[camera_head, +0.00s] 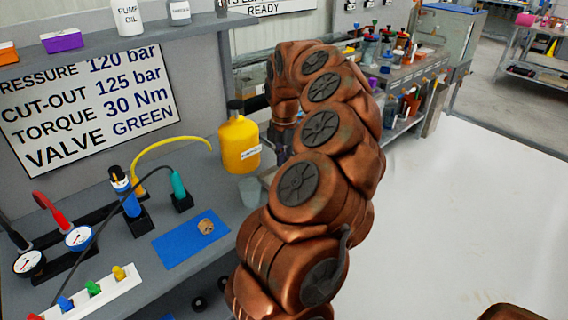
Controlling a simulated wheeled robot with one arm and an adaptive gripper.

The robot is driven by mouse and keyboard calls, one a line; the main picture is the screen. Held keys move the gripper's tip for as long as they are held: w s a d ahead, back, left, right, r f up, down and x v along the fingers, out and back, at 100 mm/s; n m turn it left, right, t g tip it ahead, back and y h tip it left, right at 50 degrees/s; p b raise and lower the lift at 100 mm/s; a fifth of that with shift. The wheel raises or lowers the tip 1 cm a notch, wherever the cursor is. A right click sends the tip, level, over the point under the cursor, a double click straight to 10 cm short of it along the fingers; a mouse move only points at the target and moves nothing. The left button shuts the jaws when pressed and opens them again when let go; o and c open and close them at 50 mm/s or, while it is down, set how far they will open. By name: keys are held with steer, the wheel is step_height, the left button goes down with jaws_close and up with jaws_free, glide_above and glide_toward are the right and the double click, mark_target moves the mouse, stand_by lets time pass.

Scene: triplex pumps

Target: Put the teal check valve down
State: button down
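A teal cylinder (178,184) stands upright in a black block on the grey bench; I cannot tell whether it is the teal check valve. No other teal part shows. My copper-coloured arm reaches up and over the bench edge. My gripper (282,152) points down at the arm's far end, right of the yellow bottle (240,143). It is small, dark and partly hidden by my arm, so its fingers and anything between them cannot be made out.
A blue mat (191,244) with a small tan piece (206,226) lies on the bench. Gauges (78,237), a blue-and-black tool (124,190) and a white strip with coloured pegs (93,288) stand left. A translucent cup (250,190) is near my arm. Open floor lies right.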

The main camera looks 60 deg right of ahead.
steer(key=shift+f, duration=0.65)
steer(key=c, duration=1.1)
jaws_free()
steer(key=shift+c, duration=0.2)
step_height(320, 180, up, 12)
